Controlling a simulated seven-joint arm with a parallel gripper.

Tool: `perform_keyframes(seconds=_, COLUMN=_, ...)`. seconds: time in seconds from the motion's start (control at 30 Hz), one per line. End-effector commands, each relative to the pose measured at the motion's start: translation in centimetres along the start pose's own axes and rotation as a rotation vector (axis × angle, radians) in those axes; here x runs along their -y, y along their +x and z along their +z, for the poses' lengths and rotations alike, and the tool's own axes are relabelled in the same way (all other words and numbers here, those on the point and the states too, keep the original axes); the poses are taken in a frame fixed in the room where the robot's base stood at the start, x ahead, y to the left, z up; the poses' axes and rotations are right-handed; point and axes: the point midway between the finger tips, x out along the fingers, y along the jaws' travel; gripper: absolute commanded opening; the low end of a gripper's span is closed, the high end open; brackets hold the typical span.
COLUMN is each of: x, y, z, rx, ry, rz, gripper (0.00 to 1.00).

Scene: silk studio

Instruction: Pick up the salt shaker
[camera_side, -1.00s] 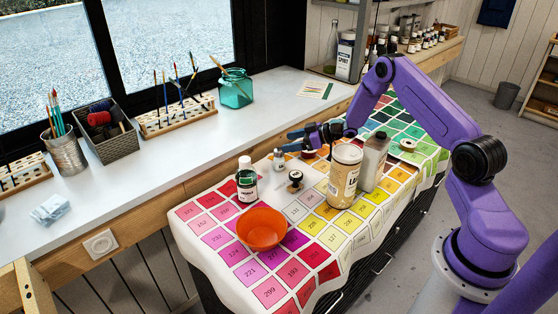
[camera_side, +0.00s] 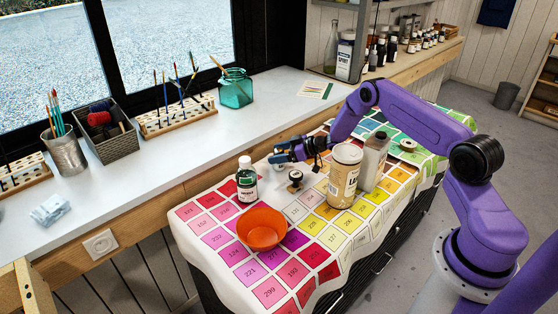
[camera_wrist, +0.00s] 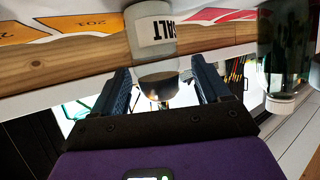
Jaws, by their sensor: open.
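The salt shaker (camera_wrist: 152,30) shows upside down at the top middle of the wrist view, a pale body with a SALT label and a rounded metal cap (camera_wrist: 158,85). My gripper (camera_wrist: 160,78) is open, with one blue finger on each side of the cap in that view. I cannot tell whether either finger touches it. In the side view my gripper (camera_side: 279,156) is low over the colour-chart cloth at the shaker's place and hides most or all of the shaker.
A green-labelled dark bottle (camera_side: 247,180) stands left of my gripper, with an orange bowl (camera_side: 262,229) in front. A dark-handled stamp (camera_side: 295,181) is close by. A large labelled jar (camera_side: 344,176) and a grey bottle (camera_side: 372,162) stand to the right, near my arm.

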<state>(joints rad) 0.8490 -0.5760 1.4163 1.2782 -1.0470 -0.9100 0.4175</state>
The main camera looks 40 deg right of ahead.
Motion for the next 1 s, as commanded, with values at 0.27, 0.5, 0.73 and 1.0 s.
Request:
perform_keyframes(seconds=0.27, x=0.0, y=0.0, z=0.0, rx=0.0, ry=0.0, rz=0.0, gripper=0.33)
perform_keyframes(seconds=0.5, x=0.0, y=0.0, z=-0.1, rx=-0.001, ry=-0.001, rz=0.0, gripper=0.13)
perform_keyframes(seconds=0.73, x=-0.1, y=-0.3, z=-1.0, rx=-0.003, ry=-0.002, rz=0.001, gripper=0.13)
perform_keyframes(seconds=1.0, x=-0.1, y=-1.9, z=-4.9, rx=-0.003, ry=-0.004, rz=0.0, gripper=0.13)
